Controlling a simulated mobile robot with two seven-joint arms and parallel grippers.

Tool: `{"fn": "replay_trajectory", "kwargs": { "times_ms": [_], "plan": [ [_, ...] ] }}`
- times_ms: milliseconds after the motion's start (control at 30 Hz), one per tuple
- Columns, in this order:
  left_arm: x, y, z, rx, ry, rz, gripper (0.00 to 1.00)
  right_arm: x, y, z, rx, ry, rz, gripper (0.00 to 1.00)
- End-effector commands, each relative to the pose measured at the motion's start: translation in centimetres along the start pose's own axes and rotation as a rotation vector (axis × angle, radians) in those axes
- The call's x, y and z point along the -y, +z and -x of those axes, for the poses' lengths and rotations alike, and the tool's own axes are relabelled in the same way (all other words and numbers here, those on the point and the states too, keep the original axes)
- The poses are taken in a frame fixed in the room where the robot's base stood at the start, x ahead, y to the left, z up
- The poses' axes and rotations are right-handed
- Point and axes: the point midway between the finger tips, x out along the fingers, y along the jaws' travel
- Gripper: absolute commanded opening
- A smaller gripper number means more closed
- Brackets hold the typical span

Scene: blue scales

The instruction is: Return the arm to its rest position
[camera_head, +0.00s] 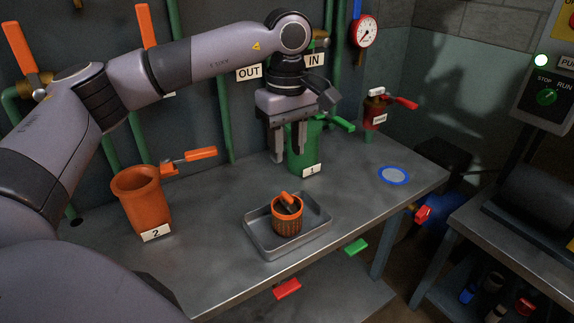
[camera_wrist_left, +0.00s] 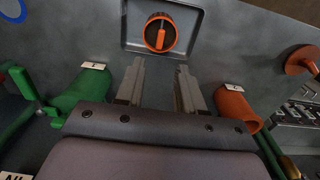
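My left arm comes in from the left of the head view and reaches over the table. Its gripper (camera_head: 288,150) points down, in front of the green canister labelled 1 (camera_head: 305,158) and above the table. In the left wrist view the gripper's fingers (camera_wrist_left: 160,85) stand apart with nothing between them, so it is open and empty. An orange basket with a handle (camera_head: 287,218) stands in the grey metal tray (camera_head: 262,246); it also shows in the left wrist view (camera_wrist_left: 160,34), beyond the fingertips. My right gripper is in neither view.
An orange canister labelled 2 (camera_head: 145,205) stands at the left with its lever. A blue-rimmed disc (camera_head: 393,175) lies at the table's right. Green pipes and a gauge (camera_head: 365,32) line the back wall. A control box (camera_head: 546,95) stands right. Table between orange canister and tray is clear.

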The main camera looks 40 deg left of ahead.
Motion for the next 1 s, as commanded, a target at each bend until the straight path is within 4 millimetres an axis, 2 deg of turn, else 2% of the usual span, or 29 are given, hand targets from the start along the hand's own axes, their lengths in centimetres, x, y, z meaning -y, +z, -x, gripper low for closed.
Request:
{"fn": "replay_trajectory", "kwargs": {
  "times_ms": [200, 733, 867, 967, 1000],
  "plan": [
    [0.0, 0.0, 1.1, 0.0, 0.0, 0.0, 0.37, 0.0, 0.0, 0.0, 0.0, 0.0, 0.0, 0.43],
    [-0.1, 0.4, 0.7, 0.013, 0.001, -0.002, 0.37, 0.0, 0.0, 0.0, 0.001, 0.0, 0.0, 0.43],
    [-1.0, 3.2, -1.1, 0.111, 0.012, -0.01, 0.37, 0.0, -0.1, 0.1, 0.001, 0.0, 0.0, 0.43],
    [-1.9, 7.5, -3.3, 0.264, 0.023, -0.002, 0.37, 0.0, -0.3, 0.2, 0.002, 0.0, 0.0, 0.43],
    [-2.2, 9.5, -4.1, 0.339, 0.024, 0.009, 0.37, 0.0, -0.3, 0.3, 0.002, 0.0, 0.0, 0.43]
  ]
}}
